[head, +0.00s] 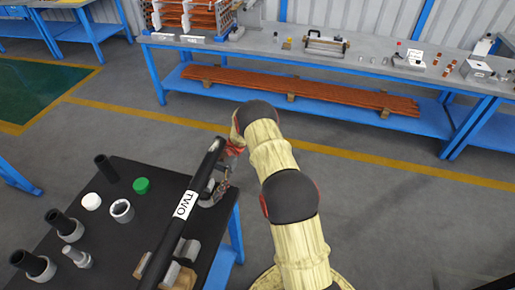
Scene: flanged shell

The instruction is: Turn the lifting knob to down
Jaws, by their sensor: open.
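I cannot make out the lifting knob or its setting. My gripper (216,192) hangs from the end of my arm at the right edge of the black table (130,225), just right of a long black bar (207,160) with a white "TWO" label (185,204). The gripper is small here, partly hidden by the bar and the arm, and looks open. I cannot tell whether it touches anything. The bar lies tilted across the table over grey supports (187,250), and its far end sticks out past the table edge.
A green cap (141,186), a white cap (91,201), a grey ring (122,210) and several black and grey tubular parts stand on the table's left side. A long blue-framed bench (265,47) with small parts runs along the back. Grey floor between is clear.

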